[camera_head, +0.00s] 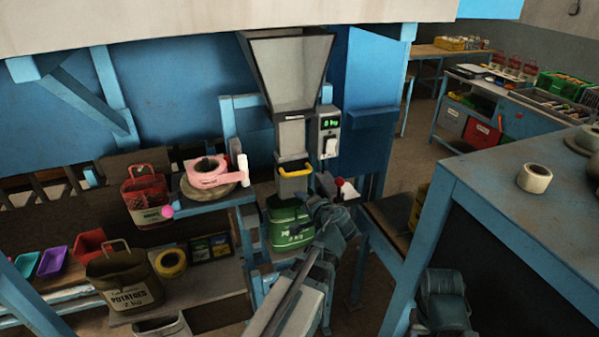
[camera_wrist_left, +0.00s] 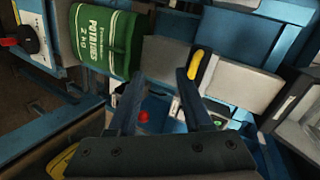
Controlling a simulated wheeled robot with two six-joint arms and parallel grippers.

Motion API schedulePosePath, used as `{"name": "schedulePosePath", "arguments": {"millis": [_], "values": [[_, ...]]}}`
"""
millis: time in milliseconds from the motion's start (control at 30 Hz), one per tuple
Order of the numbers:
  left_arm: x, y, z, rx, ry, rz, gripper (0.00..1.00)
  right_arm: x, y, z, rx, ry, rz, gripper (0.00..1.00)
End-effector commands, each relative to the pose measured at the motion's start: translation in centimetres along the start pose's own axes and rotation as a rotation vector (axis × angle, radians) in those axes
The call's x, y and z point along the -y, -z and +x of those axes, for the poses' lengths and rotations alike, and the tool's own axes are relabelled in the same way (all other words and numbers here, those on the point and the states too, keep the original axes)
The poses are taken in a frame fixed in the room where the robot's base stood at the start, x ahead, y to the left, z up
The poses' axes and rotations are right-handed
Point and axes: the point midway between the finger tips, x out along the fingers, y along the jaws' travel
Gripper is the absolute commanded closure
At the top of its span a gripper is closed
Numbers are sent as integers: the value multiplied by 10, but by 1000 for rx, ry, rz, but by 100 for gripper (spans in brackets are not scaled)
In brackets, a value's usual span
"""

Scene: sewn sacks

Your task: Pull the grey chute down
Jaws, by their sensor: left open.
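The grey chute (camera_head: 293,184) hangs below the hopper, with a yellow handle (camera_head: 294,171) across its front.
A control box (camera_head: 329,132) with a green display is beside the hopper (camera_head: 290,72). A brown potato sack (camera_head: 124,281) stands lower left. A blue table (camera_head: 510,185) fills the right side.

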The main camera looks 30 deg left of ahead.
Motion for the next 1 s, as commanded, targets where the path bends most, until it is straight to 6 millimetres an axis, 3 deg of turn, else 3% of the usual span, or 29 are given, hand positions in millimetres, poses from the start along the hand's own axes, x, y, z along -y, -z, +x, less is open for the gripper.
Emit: {"name": "schedulePosePath", "arguments": {"millis": [33,200,467,667,1000], "values": [[5,8,-12,-27,53,76,50,0,0,0,0,0,0,54],[20,27,-34,-72,180,241,50,0,0,0,0,0,0,54],[25,33,-38,-81,217,286,50,0,0,1,0,0,0,54],[28,36,-16,-78,216,282,50,1,0,7,0,0,-1,54],[42,43,52,-78,215,281,50,2,1,21,0,-1,-4,54]]}}
